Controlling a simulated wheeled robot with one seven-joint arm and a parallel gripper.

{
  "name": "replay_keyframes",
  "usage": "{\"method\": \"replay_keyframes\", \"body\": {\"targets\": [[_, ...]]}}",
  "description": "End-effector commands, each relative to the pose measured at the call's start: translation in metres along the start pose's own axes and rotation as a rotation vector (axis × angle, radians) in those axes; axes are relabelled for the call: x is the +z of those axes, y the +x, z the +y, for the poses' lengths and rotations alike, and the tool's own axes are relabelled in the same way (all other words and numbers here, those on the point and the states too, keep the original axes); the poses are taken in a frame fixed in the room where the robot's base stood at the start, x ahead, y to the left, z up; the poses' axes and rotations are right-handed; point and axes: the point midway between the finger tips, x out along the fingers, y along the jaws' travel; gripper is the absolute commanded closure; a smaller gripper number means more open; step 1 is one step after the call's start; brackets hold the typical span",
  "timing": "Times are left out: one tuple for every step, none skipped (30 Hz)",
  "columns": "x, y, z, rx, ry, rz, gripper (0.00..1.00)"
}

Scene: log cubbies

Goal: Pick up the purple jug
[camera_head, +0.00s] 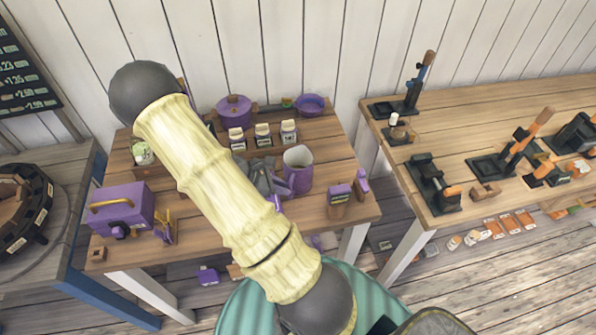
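The purple jug (299,178) stands upright on the wooden table in the middle of the view, its pale inside showing at the open top. A grey, partly hidden shape just left of the jug looks like my gripper (263,178). My pale yellow arm link crosses in front and covers part of it. The grey shape is close beside the jug; I cannot tell whether it touches it. Its fingers are too small and covered to show whether they are open or shut. The jug's left side and any handle are not clearly visible.
Several small cartons (263,136), a purple lidded pot (234,111) and a purple bowl (309,104) stand behind the jug. Purple-topped items (340,193) stand to its right. A purple box (122,209) is at the left. A second table (447,139) with tools stands right, across a gap.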

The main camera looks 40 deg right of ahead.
Motion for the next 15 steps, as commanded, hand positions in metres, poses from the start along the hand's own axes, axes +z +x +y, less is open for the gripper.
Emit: {"method": "replay_keyframes", "body": {"targets": [[0.0,0.0,0.0,0.0,0.0,0.0,0.83],[0.0,0.0,0.0,0.0,0.0,0.0,0.83],[0.0,0.0,0.0,0.0,0.0,0.0,0.83],[0.0,0.0,0.0,0.0,0.0,0.0,0.83],[0.001,0.001,0.0,-0.001,0.0,-0.001,0.83],[0.001,0.003,0.0,-0.001,-0.001,-0.002,0.83],[0.002,0.005,0.0,-0.002,-0.002,-0.002,0.83],[0.002,0.007,0.0,-0.002,-0.002,-0.002,0.83],[0.004,0.011,-0.001,-0.003,-0.002,-0.003,0.83],[0.005,0.014,-0.001,-0.003,-0.002,-0.003,0.83],[0.005,0.018,-0.001,-0.003,-0.002,-0.003,0.83],[0.006,0.022,-0.001,-0.004,-0.002,-0.004,0.83],[0.007,0.026,-0.001,-0.004,-0.002,-0.003,0.83],[0.008,0.03,-0.001,-0.004,-0.002,-0.004,0.83],[0.007,0.036,-0.001,-0.004,-0.002,-0.003,0.83]]}}
